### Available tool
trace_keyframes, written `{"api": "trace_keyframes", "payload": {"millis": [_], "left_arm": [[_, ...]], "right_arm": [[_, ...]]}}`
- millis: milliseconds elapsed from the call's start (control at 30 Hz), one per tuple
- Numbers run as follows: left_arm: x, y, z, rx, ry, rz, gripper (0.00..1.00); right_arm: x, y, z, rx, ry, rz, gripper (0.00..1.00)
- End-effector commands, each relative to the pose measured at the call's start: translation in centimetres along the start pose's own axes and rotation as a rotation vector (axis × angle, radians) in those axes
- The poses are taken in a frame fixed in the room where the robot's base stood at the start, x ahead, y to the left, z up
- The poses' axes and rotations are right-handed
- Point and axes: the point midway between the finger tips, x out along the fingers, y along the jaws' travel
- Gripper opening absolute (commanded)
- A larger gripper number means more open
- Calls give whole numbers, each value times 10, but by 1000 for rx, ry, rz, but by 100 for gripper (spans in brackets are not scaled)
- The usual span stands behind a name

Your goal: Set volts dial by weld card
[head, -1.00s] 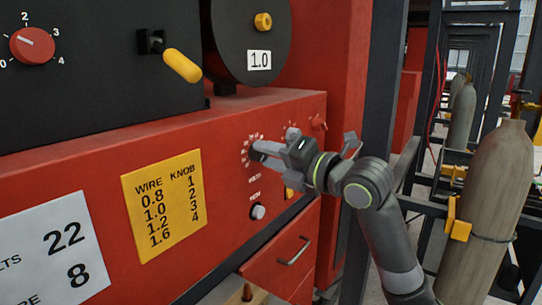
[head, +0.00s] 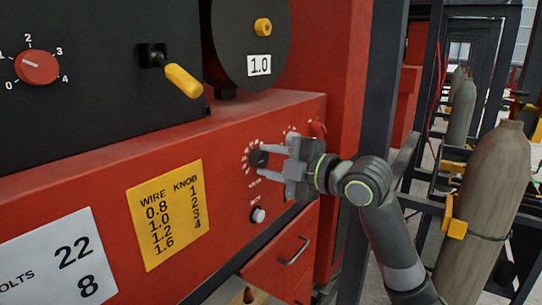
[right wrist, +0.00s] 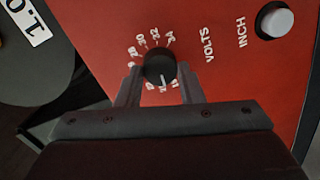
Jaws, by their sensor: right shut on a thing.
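The volts dial (head: 258,159) is a black round knob on the red panel, with a ring of white numbers. It also shows in the right wrist view (right wrist: 159,68), with the VOLTS label beside it. Its white mark points down in that view, towards small numbers partly hidden by my gripper. My right gripper (right wrist: 150,86) is shut on the dial, one finger on each side; in the head view it (head: 266,161) reaches in from the right. The white weld card (head: 60,262) at lower left reads VOLTS 22, with an 8 below; its left part is cut off. My left gripper is out of view.
A yellow wire-knob card (head: 167,213) is on the panel left of the dial. A pale INCH button (head: 258,215) sits below the dial. Another knob (head: 318,129) is behind my gripper. A red dial (head: 36,67) and yellow lever (head: 183,81) are above. Gas cylinders (head: 492,190) stand right.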

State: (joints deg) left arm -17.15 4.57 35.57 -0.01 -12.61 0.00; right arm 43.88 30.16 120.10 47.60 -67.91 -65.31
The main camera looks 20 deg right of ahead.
Motion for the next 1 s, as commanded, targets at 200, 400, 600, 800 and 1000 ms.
{"api": "trace_keyframes", "payload": {"millis": [200,400,600,800,1000], "left_arm": [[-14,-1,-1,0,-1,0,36],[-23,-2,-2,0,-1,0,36],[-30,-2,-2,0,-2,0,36],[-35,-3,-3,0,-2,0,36],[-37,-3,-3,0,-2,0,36]], "right_arm": [[0,3,0,206,10,-19,11],[0,3,1,384,20,-33,11],[0,3,2,529,28,-46,11],[0,3,2,629,35,-54,11],[0,2,2,681,38,-58,11]]}}
